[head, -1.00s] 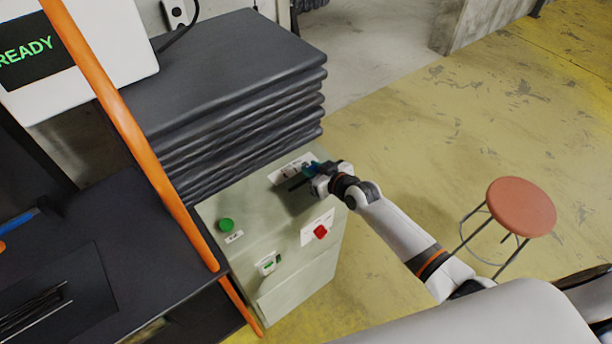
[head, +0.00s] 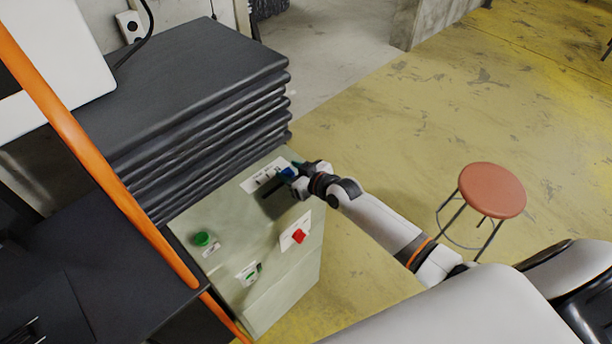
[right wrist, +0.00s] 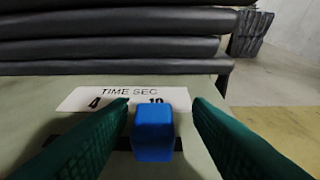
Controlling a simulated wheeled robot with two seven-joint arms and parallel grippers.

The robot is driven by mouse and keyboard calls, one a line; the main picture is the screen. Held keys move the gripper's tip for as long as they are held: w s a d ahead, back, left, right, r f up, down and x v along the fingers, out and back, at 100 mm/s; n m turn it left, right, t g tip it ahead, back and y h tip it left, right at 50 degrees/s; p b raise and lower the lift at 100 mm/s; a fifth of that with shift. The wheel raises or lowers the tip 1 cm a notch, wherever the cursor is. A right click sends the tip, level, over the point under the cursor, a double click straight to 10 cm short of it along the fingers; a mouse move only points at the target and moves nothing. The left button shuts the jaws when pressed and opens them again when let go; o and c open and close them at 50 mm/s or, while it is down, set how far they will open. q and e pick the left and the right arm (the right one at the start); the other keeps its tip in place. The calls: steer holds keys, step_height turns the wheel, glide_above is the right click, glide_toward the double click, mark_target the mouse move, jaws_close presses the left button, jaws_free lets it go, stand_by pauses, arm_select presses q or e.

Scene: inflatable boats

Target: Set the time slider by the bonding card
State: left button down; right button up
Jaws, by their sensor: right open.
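The time slider's blue knob (right wrist: 153,134) shows in the right wrist view, in front of a white scale label (right wrist: 125,98) reading TIME SEC, with 4 and 10 legible and a middle mark hidden. A dark slot (right wrist: 118,143) runs behind the knob, which stands right of the label's middle. My right gripper (right wrist: 160,118) is open, with one green finger on each side of the knob and gaps showing. In the head view my right gripper (head: 287,173) is over the top of the pale green control box (head: 240,215). The bonding card is not identifiable. My left gripper is out of view.
The box also carries a green button (head: 202,239), a red knob on a white plate (head: 299,236) and a small switch (head: 251,274). Stacked dark sheets (head: 200,90) stand behind it. An orange bar (head: 95,165) crosses the left. A red stool (head: 492,190) stands right on open floor.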

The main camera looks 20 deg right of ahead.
steer(key=b+v, duration=0.1)
steer(key=v, duration=1)
steer(key=shift+d+f, duration=0.1)
steer(key=shift+d, duration=0.05)
steer(key=s+d+f+m+g+h, duration=0.15)
steer(key=s+f, duration=0.35)
steer(key=f, duration=0.5)
steer(key=s+d+f+g+h, duration=0.15)
steer(key=s+f, duration=0.25)
steer(key=f, duration=0.6)
steer(key=s+d+f+m+g+h, duration=0.15)
steer(key=s+f, duration=0.35)
steer(key=f, duration=0.6)
steer(key=s+a+f+g, duration=0.2)
steer(key=s+f, duration=0.2)
steer(key=s, duration=0.5)
steer(key=s+a+f+n+g, duration=0.1)
steer(key=s+f, duration=0.4)
steer(key=s, duration=0.5)
steer(key=s+a+f+g, duration=0.3)
steer(key=s+f+g, duration=0.1)
steer(key=s, duration=0.5)
steer(key=shift+f, duration=0.65)
